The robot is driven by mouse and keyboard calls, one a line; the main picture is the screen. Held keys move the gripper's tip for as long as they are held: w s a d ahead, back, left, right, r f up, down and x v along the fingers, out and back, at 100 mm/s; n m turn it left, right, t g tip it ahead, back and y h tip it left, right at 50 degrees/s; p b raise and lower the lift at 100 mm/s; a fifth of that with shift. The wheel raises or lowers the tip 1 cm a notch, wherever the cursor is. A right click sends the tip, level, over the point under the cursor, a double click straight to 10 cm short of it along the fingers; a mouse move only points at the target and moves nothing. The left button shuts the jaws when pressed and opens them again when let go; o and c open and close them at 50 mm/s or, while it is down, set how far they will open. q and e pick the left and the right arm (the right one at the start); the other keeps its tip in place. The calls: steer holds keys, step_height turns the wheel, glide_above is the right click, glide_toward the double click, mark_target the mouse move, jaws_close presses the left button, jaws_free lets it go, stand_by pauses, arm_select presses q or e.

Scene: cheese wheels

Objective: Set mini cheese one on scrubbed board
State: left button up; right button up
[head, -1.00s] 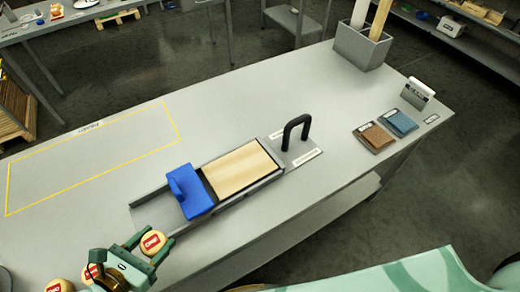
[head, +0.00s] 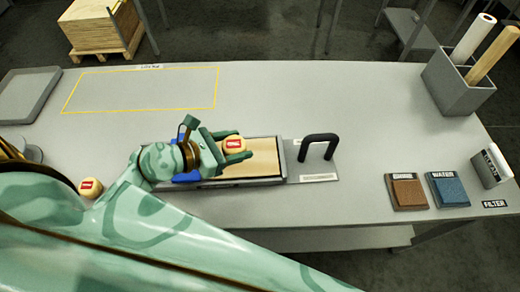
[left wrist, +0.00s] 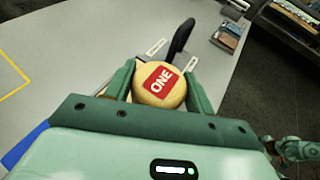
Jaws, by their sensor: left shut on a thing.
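Mini cheese one (head: 234,146) is a small pale yellow wheel with a red label. Its label reads ONE in the left wrist view (left wrist: 158,82). My left gripper (head: 242,145) is shut on its sides, with a finger on either side. The cheese is over the left, far part of the pale wooden board (head: 262,168); I cannot tell whether it touches. The board lies in a grey frame on the bench. My gripper and arm hide the board's left end and most of the blue block (head: 187,177). My right gripper is not seen in the head view.
A black handle (head: 319,141) stands just right of the board. Another labelled cheese (head: 90,187) sits at the left by my arm. Brown (head: 407,193) and blue (head: 448,189) pads lie at the right. The yellow-outlined area (head: 140,90) is empty.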

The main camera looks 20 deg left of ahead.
arm_select(q)
steer(key=b, duration=0.2)
glide_above(260, 156)
steer(key=s, duration=0.1)
steer(key=f, duration=0.6)
steer(key=shift+a, duration=0.2)
steer(key=f, duration=0.1)
steer(key=f+b, duration=0.1)
steer(key=f, duration=0.1)
steer(key=w+f, duration=0.1)
steer(key=shift+d+f+b, duration=0.25)
steer(key=shift+b, duration=0.1)
steer(key=shift+r, duration=0.1)
steer(key=shift+a, duration=0.1)
steer(key=o, duration=1)
steer(key=shift+o, duration=0.2)
